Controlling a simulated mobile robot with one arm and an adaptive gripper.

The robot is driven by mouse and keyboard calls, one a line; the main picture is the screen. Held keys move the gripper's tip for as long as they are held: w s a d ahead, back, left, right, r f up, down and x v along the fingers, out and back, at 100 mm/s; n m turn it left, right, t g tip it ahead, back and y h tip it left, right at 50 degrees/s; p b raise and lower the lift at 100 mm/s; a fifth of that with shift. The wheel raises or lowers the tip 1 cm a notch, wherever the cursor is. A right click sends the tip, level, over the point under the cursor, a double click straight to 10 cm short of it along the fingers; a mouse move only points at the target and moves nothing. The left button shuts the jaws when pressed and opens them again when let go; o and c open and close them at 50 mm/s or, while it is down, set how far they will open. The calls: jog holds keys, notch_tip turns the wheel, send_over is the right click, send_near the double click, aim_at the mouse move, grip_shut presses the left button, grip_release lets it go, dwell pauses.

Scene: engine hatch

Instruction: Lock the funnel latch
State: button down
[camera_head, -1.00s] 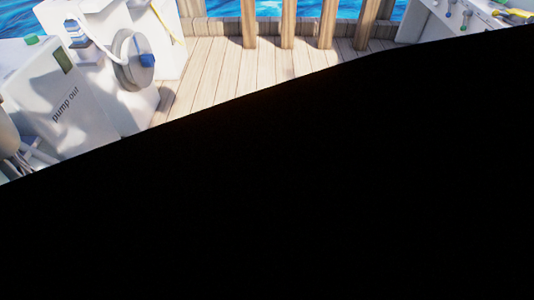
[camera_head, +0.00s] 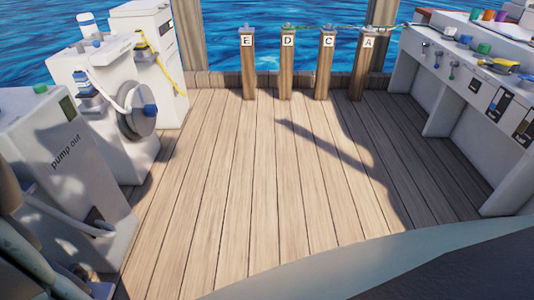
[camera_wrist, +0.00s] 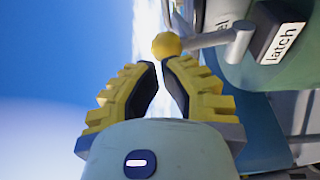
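In the wrist view, a yellow ball knob (camera_wrist: 167,45) sits on the end of a grey lever (camera_wrist: 212,38) at the upper right. The lever runs to a pale green housing with a white "latch" label (camera_wrist: 283,43). My gripper (camera_wrist: 160,64) has yellow fingers with dark inner pads, and its tips point up toward the knob. A narrow gap with sky in it separates the fingers. The knob is just beyond the tips, not between them; I cannot tell whether it touches the right finger. The head view shows neither the latch nor the gripper.
In the head view, a wooden deck (camera_head: 240,190) is clear in the middle. A white "pump out" unit (camera_head: 60,160) stands at the left and a control console (camera_head: 455,100) at the right. Lettered posts (camera_head: 287,70) line the back. A pale curved surface covers the lower right.

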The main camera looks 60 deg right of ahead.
jog(key=shift+w+a, duration=0.4)
jog(key=shift+a, duration=0.1)
jog(key=w+a+r+g+h+p, duration=0.1)
jog(key=w+g+p, duration=0.1)
jog(key=p, duration=0.7)
jog(key=shift+a+r+h, duration=0.15)
jog(key=shift+r+h, duration=0.15)
jog(key=shift+r, duration=0.1)
jog(key=shift+w+a+f+m+h+p, duration=0.2)
jog(key=shift+w+m+h+p, duration=0.15)
jog(key=shift+p, duration=0.35)
jog(key=shift+s+d+f, duration=0.1)
jog(key=shift+s, duration=0.05)
